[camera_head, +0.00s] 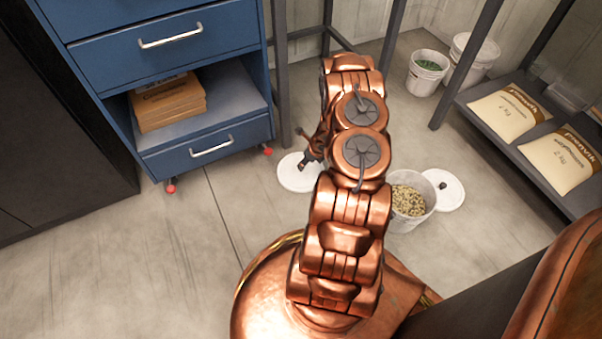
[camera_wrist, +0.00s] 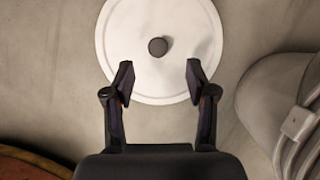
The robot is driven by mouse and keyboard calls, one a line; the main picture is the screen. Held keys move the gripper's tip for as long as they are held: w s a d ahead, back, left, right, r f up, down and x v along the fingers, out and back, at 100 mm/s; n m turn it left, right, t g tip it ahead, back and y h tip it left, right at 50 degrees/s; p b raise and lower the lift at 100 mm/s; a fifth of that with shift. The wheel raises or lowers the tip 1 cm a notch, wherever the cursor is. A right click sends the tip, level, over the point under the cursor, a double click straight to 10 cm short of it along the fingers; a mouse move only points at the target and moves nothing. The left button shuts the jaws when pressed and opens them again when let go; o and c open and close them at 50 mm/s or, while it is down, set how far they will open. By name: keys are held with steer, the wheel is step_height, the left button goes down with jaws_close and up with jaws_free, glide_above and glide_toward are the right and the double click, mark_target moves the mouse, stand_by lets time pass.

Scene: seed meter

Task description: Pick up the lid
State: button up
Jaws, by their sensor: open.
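A round white lid (camera_head: 296,176) with a dark knob lies flat on the floor, left of my arm in the head view. In the wrist view the lid (camera_wrist: 130,62) fills the top middle, with its dark round knob (camera_wrist: 158,47) near the centre. My gripper (camera_wrist: 160,80) is open and empty; its two dark fingers overlap the lid's near part in that view, with the knob just beyond the gap between the tips. In the head view my gripper (camera_head: 312,160) is small and partly hidden beside my arm. A second white lid (camera_head: 447,190) with a dark knob lies to the right.
A white bucket of pale seeds (camera_head: 409,200) stands right of my arm; a bucket wall (camera_wrist: 275,95) shows at the wrist view's right. A blue drawer cabinet (camera_head: 190,75) stands behind left. A low shelf with sacks (camera_head: 505,115) stands right. The left front floor is clear.

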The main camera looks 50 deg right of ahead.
steer(key=shift+b+x, duration=1.35)
steer(key=shift+x, duration=2.4)
steer(key=shift+a, duration=0.2)
steer(key=shift+r, duration=0.1)
jaws_close()
